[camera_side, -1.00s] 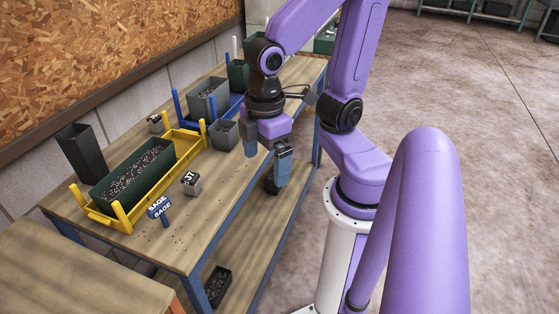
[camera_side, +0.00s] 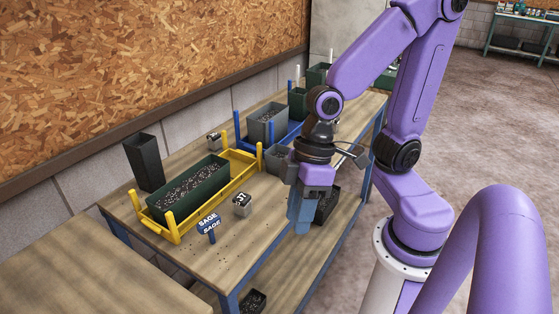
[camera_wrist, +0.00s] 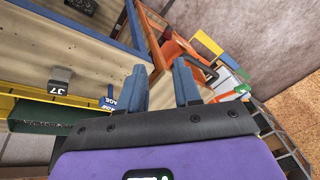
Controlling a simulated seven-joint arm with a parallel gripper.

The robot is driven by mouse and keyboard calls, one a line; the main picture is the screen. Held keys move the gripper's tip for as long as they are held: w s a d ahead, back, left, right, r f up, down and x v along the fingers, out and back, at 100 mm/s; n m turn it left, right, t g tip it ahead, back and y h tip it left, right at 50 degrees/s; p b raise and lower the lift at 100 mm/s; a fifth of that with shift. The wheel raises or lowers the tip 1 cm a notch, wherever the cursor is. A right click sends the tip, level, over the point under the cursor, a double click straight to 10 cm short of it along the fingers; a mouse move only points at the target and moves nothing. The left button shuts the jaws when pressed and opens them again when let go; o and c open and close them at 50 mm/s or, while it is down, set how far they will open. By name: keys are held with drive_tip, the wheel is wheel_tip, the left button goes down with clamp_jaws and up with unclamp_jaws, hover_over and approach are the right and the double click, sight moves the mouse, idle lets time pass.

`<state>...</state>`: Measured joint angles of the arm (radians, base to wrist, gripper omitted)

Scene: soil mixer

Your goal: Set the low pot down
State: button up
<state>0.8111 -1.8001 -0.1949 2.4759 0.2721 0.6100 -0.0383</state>
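My gripper (camera_side: 302,212) hangs beyond the front edge of the main table, with its fingers pointing down. In the wrist view its two blue fingers (camera_wrist: 160,85) stand apart with nothing between them. A low black soil-filled container (camera_side: 327,205) shows behind it, below the tabletop. A second black one (camera_side: 253,300) sits lower, near the front table leg. A small grey pot (camera_side: 279,158) stands on the table behind my gripper. A long green trough of soil (camera_side: 190,190) sits in a yellow rack (camera_side: 167,238). Which of these is the low pot I cannot tell.
A blue rack (camera_side: 243,140) holds a grey soil-filled pot (camera_side: 267,122). A tall dark pot (camera_side: 144,162) stands by the wall. A SAGE sign (camera_side: 209,224) and a numbered block (camera_side: 242,204) stand near the yellow rack. The tabletop's front strip is largely clear.

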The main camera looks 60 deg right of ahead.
drive_tip(key=w+a+m+t, duration=0.2)
drive_tip(key=w+m+t, duration=0.7)
drive_tip(key=w, duration=1.2)
drive_tip(key=w+d+f+m+h, duration=0.2)
drive_tip(key=w+d+m+h, duration=0.45)
drive_tip(key=d+m, duration=0.35)
drive_tip(key=m+g+h, duration=0.9)
drive_tip(key=h, duration=0.2)
hover_over(282, 156)
drive_tip(key=s+a, duration=0.3)
drive_tip(key=a, duration=0.2)
drive_tip(key=shift+f, duration=2.75)
wheel_tip(282, 156, down, 2)
drive_tip(key=shift+s, duration=0.1)
drive_tip(key=shift+y+x, duration=0.25)
drive_tip(key=shift+x, duration=1.25)
drive_tip(key=shift+r, duration=0.1)
